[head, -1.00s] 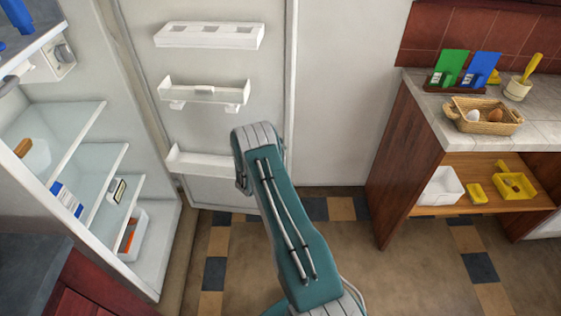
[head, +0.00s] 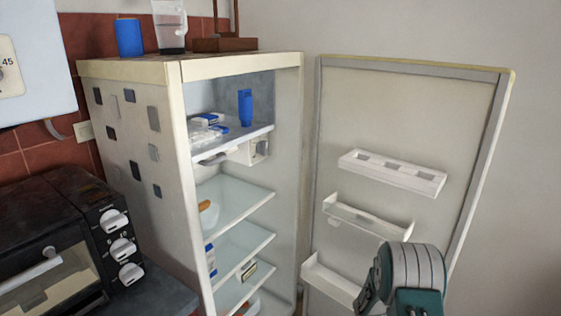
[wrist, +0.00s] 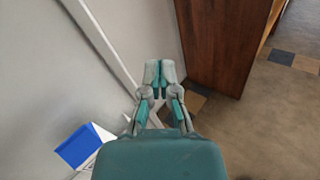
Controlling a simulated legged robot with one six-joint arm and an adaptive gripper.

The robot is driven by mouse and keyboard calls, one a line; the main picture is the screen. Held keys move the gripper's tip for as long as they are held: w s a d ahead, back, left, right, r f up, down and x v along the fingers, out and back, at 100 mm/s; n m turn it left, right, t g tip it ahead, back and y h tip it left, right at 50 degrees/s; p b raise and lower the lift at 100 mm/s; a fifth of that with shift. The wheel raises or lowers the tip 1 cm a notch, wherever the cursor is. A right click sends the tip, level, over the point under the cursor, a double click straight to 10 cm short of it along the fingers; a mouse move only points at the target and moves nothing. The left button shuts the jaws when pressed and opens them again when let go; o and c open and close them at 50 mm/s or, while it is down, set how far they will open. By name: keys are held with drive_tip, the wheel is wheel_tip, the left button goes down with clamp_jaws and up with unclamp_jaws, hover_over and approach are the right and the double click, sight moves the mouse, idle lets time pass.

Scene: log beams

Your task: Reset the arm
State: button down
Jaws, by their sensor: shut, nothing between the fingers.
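My gripper (wrist: 159,72) shows in the wrist view with its two grey and teal fingers drawn together and nothing between them. It points past a white wall or panel on the left toward a brown wooden cabinet side (wrist: 222,40). In the head view my grey and teal arm shows at the lower right, in front of the open fridge door (head: 400,120); the gripper itself is not visible there. The fridge (head: 145,150) stands open, with glass shelves holding several items, among them a blue container (head: 245,107).
A dark toaster oven (head: 60,250) sits on a counter left of the fridge. A blue cup (head: 129,38) and a blender-like jar (head: 170,25) stand on the fridge top. In the wrist view a blue and white object (wrist: 84,146) is at lower left. Tiled floor (wrist: 265,110) is clear at right.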

drive_tip(key=s+a+r+m+g+y, duration=0.1)
drive_tip(key=s+a+r+m+y, duration=0.1)
drive_tip(key=s+a+r+m, duration=0.3)
drive_tip(key=s+a+r+m+g+y, duration=0.1)
drive_tip(key=s+r+y, duration=0.1)
drive_tip(key=r, duration=0.4)
drive_tip(key=s+a+r+m+g+y, duration=0.1)
drive_tip(key=s+a+r+m+y, duration=0.1)
drive_tip(key=s+a+r+m, duration=0.3)
drive_tip(key=s+a+r+m+t+y, duration=0.2)
drive_tip(key=s+a+r+t+y, duration=0.1)
drive_tip(key=s+a, duration=0.4)
drive_tip(key=s+a+r+m+t+y, duration=0.3)
drive_tip(key=s+a+r+y, duration=0.3)
drive_tip(key=a, duration=0.6)
drive_tip(key=shift+s+r+t+y, duration=0.25)
drive_tip(key=shift+s+t+y, duration=0.5)
drive_tip(key=shift+y, duration=0.25)
drive_tip(key=shift+m, duration=0.3)
